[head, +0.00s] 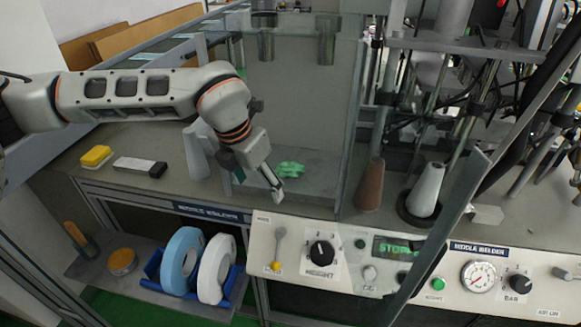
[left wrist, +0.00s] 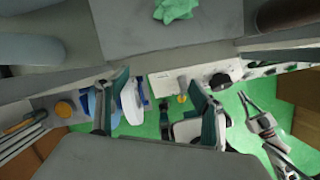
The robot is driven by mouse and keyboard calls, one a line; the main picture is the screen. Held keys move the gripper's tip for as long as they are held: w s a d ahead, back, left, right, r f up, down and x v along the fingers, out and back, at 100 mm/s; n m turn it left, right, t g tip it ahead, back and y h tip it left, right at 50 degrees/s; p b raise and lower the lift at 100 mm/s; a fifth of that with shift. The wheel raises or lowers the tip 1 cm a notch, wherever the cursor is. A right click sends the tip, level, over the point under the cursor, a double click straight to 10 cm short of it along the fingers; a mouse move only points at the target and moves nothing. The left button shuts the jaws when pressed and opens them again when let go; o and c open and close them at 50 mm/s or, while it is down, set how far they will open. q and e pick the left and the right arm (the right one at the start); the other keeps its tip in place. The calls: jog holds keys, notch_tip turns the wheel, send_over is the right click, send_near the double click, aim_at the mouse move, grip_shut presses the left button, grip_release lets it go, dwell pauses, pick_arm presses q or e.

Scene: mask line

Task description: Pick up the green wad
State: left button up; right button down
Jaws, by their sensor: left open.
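The green wad (head: 290,169) is a small crumpled lump on the grey work surface, in front of the clear panel. It also shows at the top edge of the left wrist view (left wrist: 176,10), partly cut off. My left gripper (head: 257,182) is open and empty, just left of the wad and in front of it, apart from it. Its two spread fingers show in the left wrist view (left wrist: 163,95), with the wad beyond them. What looks like my right gripper (left wrist: 256,108) shows small at the right of the left wrist view; its jaws are unclear.
A grey cone (head: 196,152) stands left of my gripper, a brown cone (head: 370,184) right of the wad. A yellow sponge (head: 96,156) and a dark-and-white block (head: 140,166) lie at the left. The control panel (head: 340,255) runs along the front, below the surface.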

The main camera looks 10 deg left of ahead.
aim_at(289, 165)
pick_arm(q)
jog(key=w+d, duration=0.1)
jog(key=w, duration=0.1)
jog(key=w+d, duration=0.1)
jog(key=w, duration=0.1)
jog(key=w+d, duration=0.1)
jog(key=w, duration=0.3)
jog(key=w+d, duration=0.1)
jog(key=w, duration=0.1)
jog(key=shift+d+p, duration=0.25)
jog(key=shift+p, duration=0.05)
jog(key=shift+x, duration=1.15)
jog(key=shift+w+f, duration=0.25)
jog(key=shift+f, duration=0.1)
jog(key=c, duration=0.8)
